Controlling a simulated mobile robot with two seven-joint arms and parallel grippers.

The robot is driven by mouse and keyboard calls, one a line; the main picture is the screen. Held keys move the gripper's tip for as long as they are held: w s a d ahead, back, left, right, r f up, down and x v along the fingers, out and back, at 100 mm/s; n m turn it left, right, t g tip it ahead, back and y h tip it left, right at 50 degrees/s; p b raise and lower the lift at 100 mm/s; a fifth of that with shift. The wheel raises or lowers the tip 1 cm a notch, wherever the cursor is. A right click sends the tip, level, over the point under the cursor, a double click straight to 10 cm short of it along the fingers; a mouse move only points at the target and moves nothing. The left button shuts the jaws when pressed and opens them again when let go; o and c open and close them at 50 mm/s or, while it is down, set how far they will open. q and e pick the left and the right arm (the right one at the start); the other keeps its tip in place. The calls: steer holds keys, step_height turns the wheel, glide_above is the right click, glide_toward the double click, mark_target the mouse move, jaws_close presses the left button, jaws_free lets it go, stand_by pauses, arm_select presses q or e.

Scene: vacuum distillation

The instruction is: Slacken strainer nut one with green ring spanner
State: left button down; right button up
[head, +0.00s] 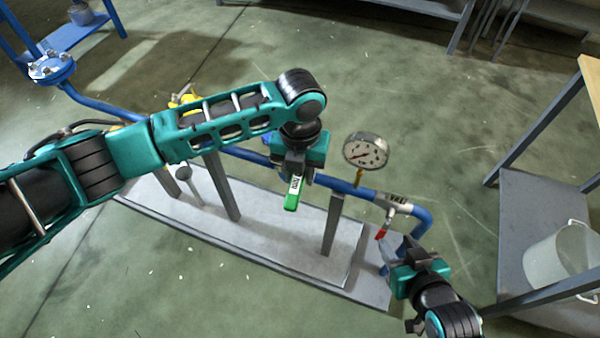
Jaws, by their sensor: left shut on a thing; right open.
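My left gripper (296,170) is shut on the green spanner (292,194), whose green handle end with a white label points down below the jaws. The rest of the spanner is hidden by the gripper and arm. The gripper is in front of the blue pipe (247,154), over the grey base plate. I cannot make out strainer nut one; my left arm covers much of the pipe's middle part. My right gripper (392,252) is open and empty, just below the red-handled valve (382,233) near the pipe's right end.
A round pressure gauge (365,151) stands on the pipe, right of my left gripper. Grey posts (331,226) hold the pipe over the base plate (250,236). A yellow fitting (184,98) shows behind my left arm. A shelf table with a translucent bucket (562,262) is at right.

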arm_select(q)
steer(key=shift+r, duration=2.15)
steer(key=shift+a, duration=0.1)
